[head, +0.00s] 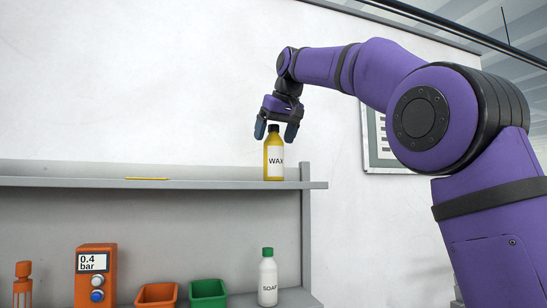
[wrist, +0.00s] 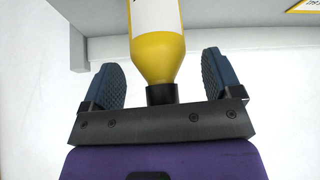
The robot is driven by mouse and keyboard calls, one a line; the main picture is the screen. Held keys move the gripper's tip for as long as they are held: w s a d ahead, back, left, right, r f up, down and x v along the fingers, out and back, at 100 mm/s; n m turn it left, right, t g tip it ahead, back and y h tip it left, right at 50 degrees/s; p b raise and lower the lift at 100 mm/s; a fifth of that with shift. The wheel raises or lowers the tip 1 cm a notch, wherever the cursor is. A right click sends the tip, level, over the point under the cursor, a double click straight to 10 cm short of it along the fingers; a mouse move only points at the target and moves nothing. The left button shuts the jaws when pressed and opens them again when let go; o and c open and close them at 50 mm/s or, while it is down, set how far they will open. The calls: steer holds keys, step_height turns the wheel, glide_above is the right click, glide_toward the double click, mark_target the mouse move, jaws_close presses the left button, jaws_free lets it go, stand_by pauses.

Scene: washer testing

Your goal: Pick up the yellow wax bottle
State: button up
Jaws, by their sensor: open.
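The yellow wax bottle (head: 274,155) has a black cap and a white label reading WAX. It stands upright on the upper grey shelf, near the shelf's right end. My gripper (head: 276,130) is open above it and points down, with one finger on each side of the cap in the head view. In the wrist view the bottle (wrist: 157,55) lies between the two blue finger pads (wrist: 157,78), with a gap on both sides. Its black cap is near the gripper's palm; I cannot tell whether they touch.
The upper shelf (head: 215,184) holds a thin yellow item (head: 147,178) to the left. Below stand a white soap bottle (head: 268,280) with a green cap, a green bin (head: 208,290), an orange bin (head: 157,293) and an orange gauge box (head: 95,275). A white wall is behind.

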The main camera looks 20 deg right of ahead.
steer(key=shift+w+f, duration=0.2)
steer(key=shift+f, duration=0.15)
steer(key=c, duration=1.4)
steer(key=shift+c, duration=0.5)
steer(key=shift+r, duration=0.2)
